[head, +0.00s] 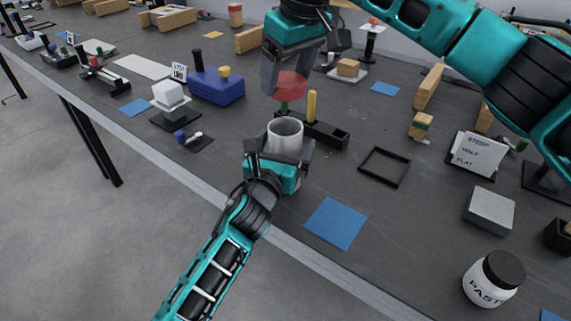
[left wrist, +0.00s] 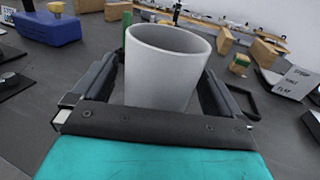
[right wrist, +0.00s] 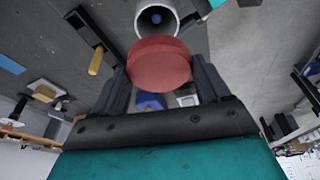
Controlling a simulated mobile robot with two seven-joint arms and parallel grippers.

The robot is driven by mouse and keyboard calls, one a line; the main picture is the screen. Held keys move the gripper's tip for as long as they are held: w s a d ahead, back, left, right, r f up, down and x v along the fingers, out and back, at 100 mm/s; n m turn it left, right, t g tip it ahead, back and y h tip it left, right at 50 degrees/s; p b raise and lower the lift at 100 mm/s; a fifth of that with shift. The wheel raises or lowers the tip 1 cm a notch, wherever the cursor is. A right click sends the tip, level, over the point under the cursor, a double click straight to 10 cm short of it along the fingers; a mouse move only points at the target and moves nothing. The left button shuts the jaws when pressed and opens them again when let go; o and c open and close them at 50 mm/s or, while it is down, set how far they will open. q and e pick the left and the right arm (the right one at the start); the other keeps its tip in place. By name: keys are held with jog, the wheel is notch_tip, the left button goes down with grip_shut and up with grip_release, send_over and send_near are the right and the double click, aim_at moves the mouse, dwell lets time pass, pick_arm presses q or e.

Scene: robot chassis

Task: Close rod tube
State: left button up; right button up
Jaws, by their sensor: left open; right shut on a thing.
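The pale grey tube (head: 285,143) stands with its open mouth up near the table's front edge. My left gripper (head: 279,152) is open, with its fingers on either side of the tube; the left wrist view shows the tube (left wrist: 163,75) between them. My right gripper (head: 289,80) is shut on a round red cap (head: 291,86), held above the tube mouth and apart from it. In the right wrist view the cap (right wrist: 160,65) sits between the fingertips, with the tube (right wrist: 142,20) beyond it. A blue rod end (right wrist: 156,16) shows inside the tube.
Behind the tube is a black rack (head: 325,135) with an upright yellow rod (head: 311,106) and a green one. A blue box (head: 218,88) stands left. A black frame (head: 405,170) and a blue mat (head: 336,224) lie right, with bare table between them.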

aim_at(287, 98)
pick_arm(q)
jog(key=shift+w, duration=0.1)
jog(key=shift+c, duration=0.2)
jog(key=c, duration=1.4)
jog(key=shift+c, duration=0.2)
pick_arm(e)
jog(key=shift+f, duration=2.5)
jog(key=shift+f, duration=0.9)
jog(key=shift+f, duration=0.6)
jog(key=o, duration=1)
jog(key=shift+f, duration=0.1)
